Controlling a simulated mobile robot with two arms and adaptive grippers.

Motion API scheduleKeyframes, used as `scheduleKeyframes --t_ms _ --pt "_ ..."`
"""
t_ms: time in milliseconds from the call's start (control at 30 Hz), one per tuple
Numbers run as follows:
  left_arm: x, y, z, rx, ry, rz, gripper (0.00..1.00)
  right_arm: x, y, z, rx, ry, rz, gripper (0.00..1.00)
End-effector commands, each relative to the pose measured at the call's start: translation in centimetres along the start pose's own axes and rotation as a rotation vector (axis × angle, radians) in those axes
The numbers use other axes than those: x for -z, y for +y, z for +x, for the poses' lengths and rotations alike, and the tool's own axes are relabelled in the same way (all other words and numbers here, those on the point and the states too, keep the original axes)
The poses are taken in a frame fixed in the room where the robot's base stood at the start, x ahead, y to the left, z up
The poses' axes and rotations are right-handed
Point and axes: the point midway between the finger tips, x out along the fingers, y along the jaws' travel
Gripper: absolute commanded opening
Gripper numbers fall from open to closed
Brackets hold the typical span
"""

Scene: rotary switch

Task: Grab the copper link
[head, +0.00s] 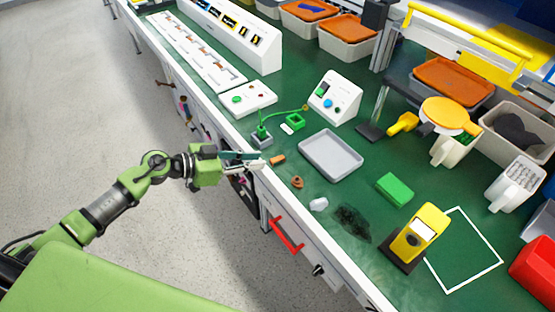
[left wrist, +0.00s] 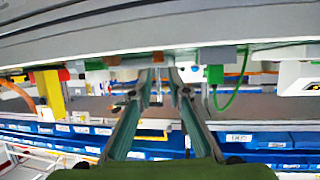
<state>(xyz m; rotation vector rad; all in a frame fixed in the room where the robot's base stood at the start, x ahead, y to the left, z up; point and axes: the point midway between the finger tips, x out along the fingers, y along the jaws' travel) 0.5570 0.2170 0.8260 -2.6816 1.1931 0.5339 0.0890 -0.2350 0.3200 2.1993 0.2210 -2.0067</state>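A small copper-coloured piece (head: 278,160) lies on the green bench top close to the front edge, just beyond my left gripper. A second small copper-brown part (head: 298,182), ring-like, lies a little further right. My left gripper (head: 257,161) reaches over the bench's front edge from the left, its tips just short of the first piece. In the left wrist view, which appears upside down, the two fingers (left wrist: 158,84) stand apart with a gap between the tips. My right gripper is not in view.
A grey tray (head: 331,153) lies behind the copper piece. A small grey base with a green wire (head: 262,138) stands close behind my gripper. A white lump (head: 319,204), a green block (head: 395,188) and a yellow meter (head: 420,232) are to the right. A red handle (head: 286,237) sticks out below the edge.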

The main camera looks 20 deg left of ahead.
Motion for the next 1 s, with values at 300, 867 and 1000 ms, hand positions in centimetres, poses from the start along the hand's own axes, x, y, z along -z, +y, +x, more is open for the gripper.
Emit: scheduleKeyframes --t_ms 300,867,1000 --pt "0.1 0.1 3.0 0.000 0.003 -0.001 0.17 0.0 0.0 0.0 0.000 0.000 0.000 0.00" --pt "-0.1 0.2 5.9 0.000 -0.001 0.000 0.01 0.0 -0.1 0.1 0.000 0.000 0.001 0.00" --pt "-0.1 0.2 5.9 0.000 -0.001 0.000 0.00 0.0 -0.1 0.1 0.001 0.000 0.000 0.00"
